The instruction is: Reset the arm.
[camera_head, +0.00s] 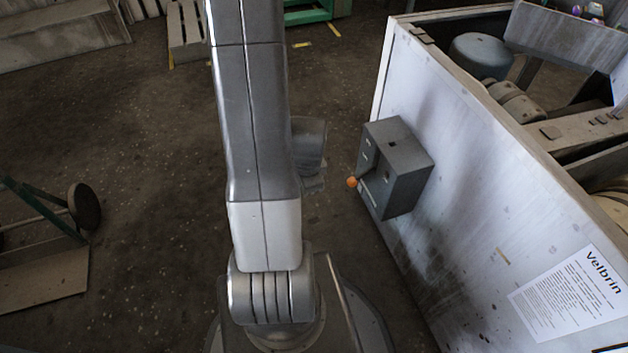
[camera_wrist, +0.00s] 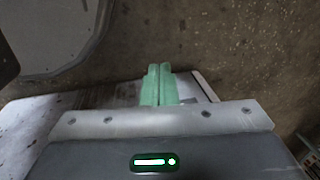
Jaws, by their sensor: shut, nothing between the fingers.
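My gripper (camera_wrist: 158,84) shows in the wrist view as two pale green fingers side by side, pressed together with nothing between them. Behind the fingers is the grey gripper body with a lit green indicator. In the head view my arm runs upright through the middle of the picture, and a grey part of it shows just right of the long link. The fingertips cannot be made out in that view.
A large white housing (camera_head: 450,150) stands to the right, with a grey box (camera_head: 405,165) and an orange knob (camera_head: 352,182) on its side. A hand cart (camera_head: 45,255) stands at the left. Pallets (camera_head: 187,35) lie at the back.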

